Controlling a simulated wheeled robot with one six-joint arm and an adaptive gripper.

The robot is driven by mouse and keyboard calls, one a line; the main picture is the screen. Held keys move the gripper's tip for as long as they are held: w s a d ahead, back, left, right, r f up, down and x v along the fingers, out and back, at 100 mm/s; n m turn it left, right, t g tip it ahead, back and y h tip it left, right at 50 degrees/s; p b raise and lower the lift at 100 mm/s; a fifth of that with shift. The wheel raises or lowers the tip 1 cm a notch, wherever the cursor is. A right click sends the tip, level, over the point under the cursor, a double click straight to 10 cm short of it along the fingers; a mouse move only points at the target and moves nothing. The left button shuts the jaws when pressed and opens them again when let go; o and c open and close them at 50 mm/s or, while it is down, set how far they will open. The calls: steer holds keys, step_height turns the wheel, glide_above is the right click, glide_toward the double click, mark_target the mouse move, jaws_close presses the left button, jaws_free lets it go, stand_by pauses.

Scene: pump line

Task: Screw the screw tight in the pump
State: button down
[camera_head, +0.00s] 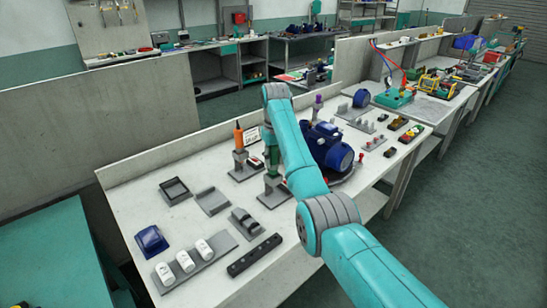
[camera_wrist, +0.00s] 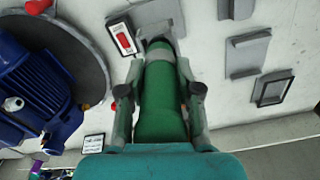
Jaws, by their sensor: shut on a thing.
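The blue pump (camera_head: 330,147) stands on a round plate on the workbench, partly behind my arm. It also shows at the left of the wrist view (camera_wrist: 38,88), with a pale round fitting on its side; I cannot tell whether this is the screw. My gripper (camera_wrist: 160,94) is shut around a green handle (camera_wrist: 160,112), apparently a screwdriver's. One finger is on each side. The green tool also shows in the head view (camera_head: 271,158), upright at a grey stand (camera_head: 273,191). Its tip is hidden, and I cannot tell whether it is seated.
An orange-handled tool (camera_head: 239,137) stands in another stand to the left. A purple-topped tool (camera_head: 317,105) is behind the pump. Grey trays, white cylinders (camera_head: 185,262) and a black bar (camera_head: 255,255) lie at the front left. Small parts lie right of the pump.

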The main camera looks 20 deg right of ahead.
steer(key=shift+f, duration=1.3)
steer(key=c, duration=0.7)
jaws_free()
step_height(320, 180, up, 6)
steer(key=shift+s, duration=0.1)
